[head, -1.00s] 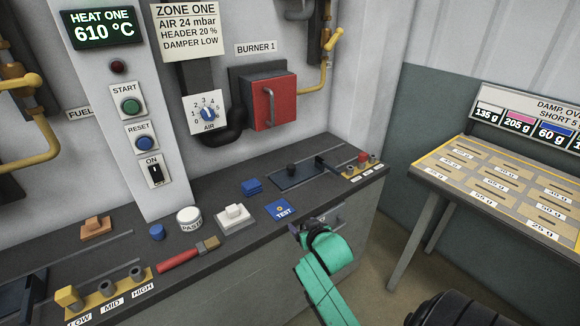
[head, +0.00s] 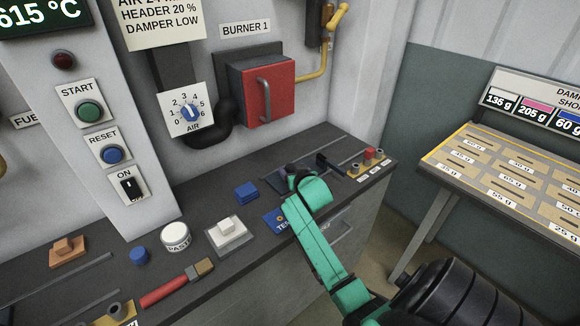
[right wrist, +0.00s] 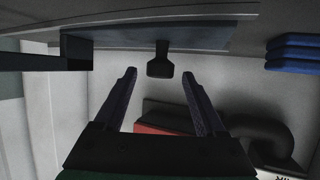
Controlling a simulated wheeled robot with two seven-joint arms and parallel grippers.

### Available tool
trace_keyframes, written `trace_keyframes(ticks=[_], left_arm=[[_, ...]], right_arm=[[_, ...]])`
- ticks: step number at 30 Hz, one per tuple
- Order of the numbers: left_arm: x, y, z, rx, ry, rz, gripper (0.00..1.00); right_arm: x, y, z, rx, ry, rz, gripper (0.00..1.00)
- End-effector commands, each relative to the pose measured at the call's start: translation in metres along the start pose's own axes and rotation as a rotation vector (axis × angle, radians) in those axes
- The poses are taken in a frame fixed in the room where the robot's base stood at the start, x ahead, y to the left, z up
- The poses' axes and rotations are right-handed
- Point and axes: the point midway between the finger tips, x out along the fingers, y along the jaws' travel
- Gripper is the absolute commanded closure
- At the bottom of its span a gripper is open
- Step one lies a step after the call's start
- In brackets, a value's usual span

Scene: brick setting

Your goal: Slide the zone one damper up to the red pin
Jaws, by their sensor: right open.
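The zone one damper is a dark sliding plate (head: 274,181) on the bench below the red burner box. In the right wrist view its plate (right wrist: 210,36) spans the top, and its black knob (right wrist: 160,62) stands up from it. My right gripper (head: 292,176) is over the plate in the head view and hides part of it. In the right wrist view my right gripper (right wrist: 159,76) is open, its fingers to either side of the knob, which is at about the fingertips with gaps on both sides. The red pin (head: 368,153) stands on a yellow strip at the bench's right end. My left gripper is not in view.
Blue blocks (head: 246,192), a white switch block (head: 228,232), a paste tub (head: 175,235) and a red-handled brush (head: 170,288) lie left of the damper. A black upright piece (head: 326,161) stands between the damper knob and the pin.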

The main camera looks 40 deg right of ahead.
Motion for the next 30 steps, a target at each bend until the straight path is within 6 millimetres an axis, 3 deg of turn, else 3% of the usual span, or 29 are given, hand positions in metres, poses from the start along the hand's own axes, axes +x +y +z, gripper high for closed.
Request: trace_keyframes(ticks=[5, 14, 20, 30], left_arm=[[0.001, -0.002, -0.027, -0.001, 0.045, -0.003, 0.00], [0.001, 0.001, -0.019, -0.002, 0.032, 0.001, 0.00], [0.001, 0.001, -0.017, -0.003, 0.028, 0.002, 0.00], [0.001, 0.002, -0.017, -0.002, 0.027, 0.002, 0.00]], right_arm=[[0.028, 0.000, 0.000, 0.000, 0.000, 0.000, 0.27], [0.033, 0.000, 0.000, 0.000, 0.000, 0.000, 0.27], [0.033, 0.000, 0.001, 0.000, 0.000, 0.000, 1.00], [0.032, 0.000, 0.001, 0.000, -0.001, -0.001, 1.00]])
